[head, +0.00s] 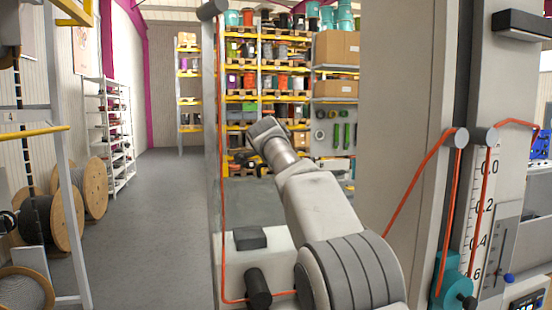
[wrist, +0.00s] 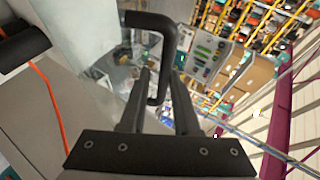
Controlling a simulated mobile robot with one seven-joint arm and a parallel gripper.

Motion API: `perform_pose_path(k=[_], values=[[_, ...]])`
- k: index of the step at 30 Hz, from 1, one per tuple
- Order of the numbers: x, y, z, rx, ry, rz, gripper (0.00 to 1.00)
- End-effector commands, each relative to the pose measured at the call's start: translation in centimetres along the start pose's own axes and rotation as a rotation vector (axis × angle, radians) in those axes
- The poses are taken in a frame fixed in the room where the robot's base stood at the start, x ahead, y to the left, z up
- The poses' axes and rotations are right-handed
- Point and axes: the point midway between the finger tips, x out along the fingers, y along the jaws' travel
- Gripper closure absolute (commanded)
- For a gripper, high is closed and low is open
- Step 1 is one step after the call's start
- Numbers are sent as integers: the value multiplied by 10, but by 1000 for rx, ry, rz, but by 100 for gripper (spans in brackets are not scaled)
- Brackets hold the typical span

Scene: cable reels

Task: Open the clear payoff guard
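A black C-shaped handle (wrist: 168,45) shows in the wrist view, and its lower end reaches down between my fingers. My gripper (wrist: 160,74) has its two dark fingers apart, one on each side of the handle bar. A gap shows on the left of the bar; contact on the right is unclear. In the head view my arm reaches forward, its wrist end (head: 268,132) in front of the shelves; the fingers and handle are hidden there. The clear guard itself is hard to make out; its edges are not distinct in either view.
An orange cable (head: 222,150) runs down a grey post and past a black roller (head: 258,288). A scale column (head: 480,215) and teal part (head: 452,280) stand at the right. Wooden reels (head: 67,215) stand at the left. The grey aisle floor (head: 155,220) is clear.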

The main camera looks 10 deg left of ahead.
Motion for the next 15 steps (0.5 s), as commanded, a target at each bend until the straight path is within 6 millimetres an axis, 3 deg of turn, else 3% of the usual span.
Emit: perform_pose_path(k=[8, 15], values=[[-51, 4, 2, 1, -3, -3, 70], [-109, 3, 1, 2, -3, -3, 70]])
